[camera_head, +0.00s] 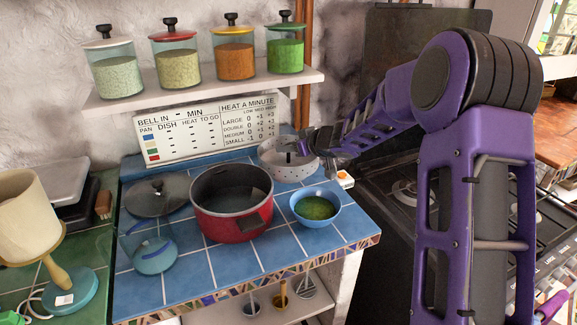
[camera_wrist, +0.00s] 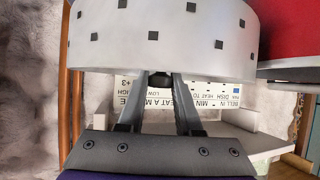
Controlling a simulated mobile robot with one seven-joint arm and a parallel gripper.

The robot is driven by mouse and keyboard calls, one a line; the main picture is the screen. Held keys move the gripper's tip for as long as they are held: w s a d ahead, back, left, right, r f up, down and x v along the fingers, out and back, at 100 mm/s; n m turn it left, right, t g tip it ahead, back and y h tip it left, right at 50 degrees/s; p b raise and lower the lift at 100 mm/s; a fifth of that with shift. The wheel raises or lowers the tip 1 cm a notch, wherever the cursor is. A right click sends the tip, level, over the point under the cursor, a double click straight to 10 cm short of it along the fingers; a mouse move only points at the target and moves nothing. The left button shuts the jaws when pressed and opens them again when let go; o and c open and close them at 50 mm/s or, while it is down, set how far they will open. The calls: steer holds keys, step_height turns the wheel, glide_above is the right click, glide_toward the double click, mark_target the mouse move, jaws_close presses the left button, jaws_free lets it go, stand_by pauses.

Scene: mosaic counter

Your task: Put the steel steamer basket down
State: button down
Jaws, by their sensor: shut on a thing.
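The steel steamer basket (camera_head: 285,170), pale grey with holes in its wall, is at the back right of the blue tiled counter (camera_head: 270,243). I cannot tell whether its base touches the tiles. In the wrist view the basket (camera_wrist: 165,45) fills the top, with square dark holes. My gripper's fingers (camera_wrist: 160,82) converge below its wall, where the grip is partly hidden.
A red pot (camera_head: 230,222) stands left of the basket and a blue bowl of green food (camera_head: 316,207) in front. A glass lid (camera_head: 158,196) and a blue-based glass vessel (camera_head: 153,253) stand further left. A sign (camera_head: 205,132) leans behind. The front tiles are partly clear.

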mark_target(290, 158)
step_height(290, 158, down, 4)
steer(key=shift+f+b, duration=0.1)
steer(key=shift+b, duration=0.6)
steer(key=shift+f, duration=0.15)
steer(key=c, duration=0.6)
jaws_free()
steer(key=shift+s+d+r, duration=0.15)
steer(key=shift+d+r, duration=0.05)
steer(key=shift+r, duration=0.2)
steer(key=p+v, duration=0.2)
steer(key=v, duration=0.9)
steer(key=shift+s, duration=0.2)
steer(key=shift+d, duration=0.1)
